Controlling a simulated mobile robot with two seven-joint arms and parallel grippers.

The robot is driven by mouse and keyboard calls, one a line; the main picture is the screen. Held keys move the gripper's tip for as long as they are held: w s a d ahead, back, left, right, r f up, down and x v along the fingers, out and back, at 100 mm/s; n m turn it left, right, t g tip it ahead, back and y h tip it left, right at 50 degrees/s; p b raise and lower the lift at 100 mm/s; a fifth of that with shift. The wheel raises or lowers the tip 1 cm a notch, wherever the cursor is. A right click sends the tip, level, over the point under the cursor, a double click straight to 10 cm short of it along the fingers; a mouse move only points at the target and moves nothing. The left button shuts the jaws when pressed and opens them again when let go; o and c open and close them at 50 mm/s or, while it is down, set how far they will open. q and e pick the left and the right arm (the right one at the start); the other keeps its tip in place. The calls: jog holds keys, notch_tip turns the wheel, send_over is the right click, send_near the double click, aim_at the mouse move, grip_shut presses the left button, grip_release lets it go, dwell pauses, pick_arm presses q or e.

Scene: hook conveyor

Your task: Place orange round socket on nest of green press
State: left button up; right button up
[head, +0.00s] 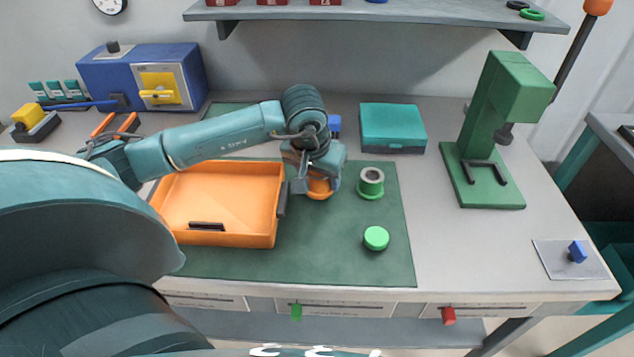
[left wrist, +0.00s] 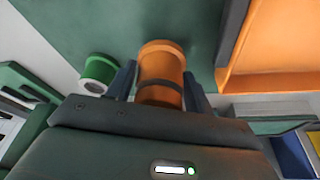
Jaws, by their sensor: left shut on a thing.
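The orange round socket (head: 319,189) is between the fingers of my left gripper (head: 312,184), just right of the orange tray on the green mat. In the left wrist view the socket (left wrist: 161,72) stands between the two dark fingers (left wrist: 160,88), with a dark band around it. My left gripper is shut on it. I cannot tell whether the socket touches the mat. The green press (head: 498,130) stands at the back right of the table. Its nest (head: 484,172), with dark rails, is on the base below the ram and looks empty. My right gripper is not in view.
A green socket (head: 370,182) and a green round piece (head: 376,238) stand on the mat (head: 340,255) right of the gripper. The orange tray (head: 275,232) is to its left. A teal box (head: 393,126) lies between gripper and press.

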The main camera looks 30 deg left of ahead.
aim_at(319, 187)
pick_arm(q)
jog(key=shift+f, duration=1.75)
jog(key=o, duration=1.2)
jog(key=shift+r, duration=0.1)
